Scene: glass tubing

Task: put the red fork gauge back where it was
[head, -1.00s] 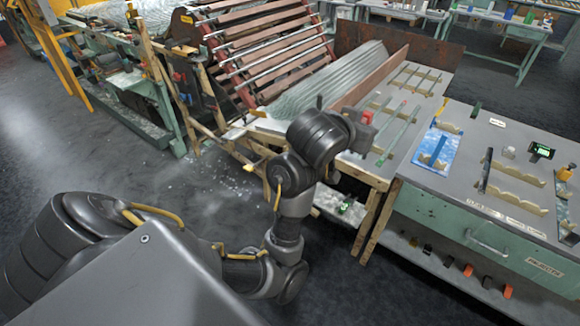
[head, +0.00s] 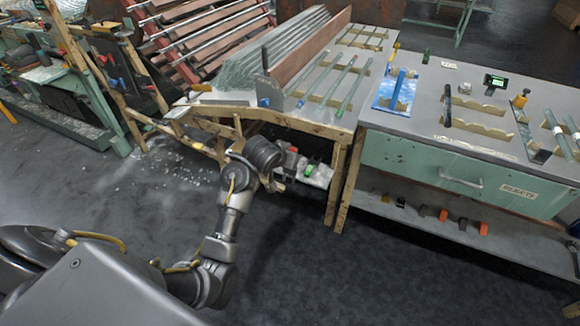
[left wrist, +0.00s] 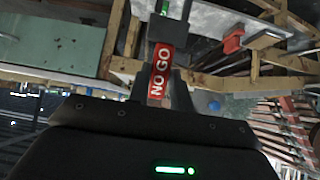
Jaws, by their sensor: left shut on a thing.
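My right gripper is not in view.
The wooden bench (head: 222,112) carries glass tubes. The green-drawer bench (head: 400,158) stands to the right, holding a blue-and-white tray (head: 387,92) and notched wooden rests (head: 480,128). A lower shelf (head: 420,222) holds small tools. Open floor lies in front.

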